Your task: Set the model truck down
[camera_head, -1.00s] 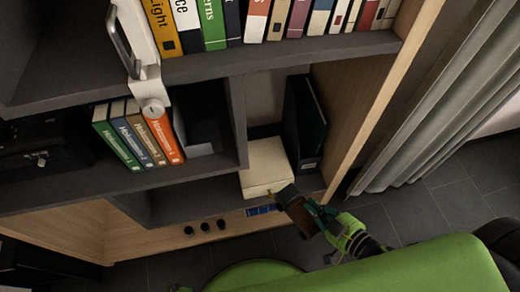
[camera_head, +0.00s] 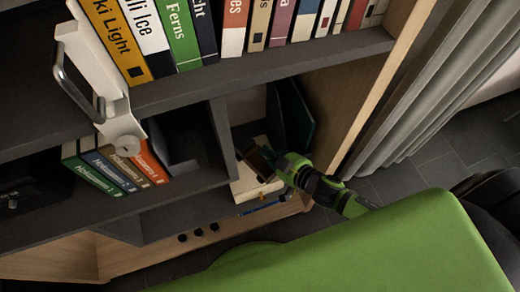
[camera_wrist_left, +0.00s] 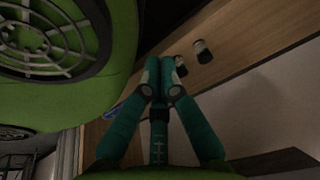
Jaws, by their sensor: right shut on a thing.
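The model truck (camera_head: 259,161) is a small, dark brown block in the head view. My right gripper (camera_head: 277,161) is shut on it and holds it above a pale box (camera_head: 246,187) in the lower shelf compartment. The gripper hides part of the truck, and I cannot tell whether the truck touches the box. My left gripper (camera_wrist_left: 161,78) shows in the left wrist view with its teal fingertips together and nothing visible between them, near a wooden panel.
A dark upright file (camera_head: 292,112) stands behind the box. Dark dividers and the shelf above (camera_head: 270,75) frame the compartment. Books (camera_head: 115,165) stand on the left shelf, below a white fixture with a metal handle (camera_head: 78,95). Grey curtains (camera_head: 425,110) hang at the right.

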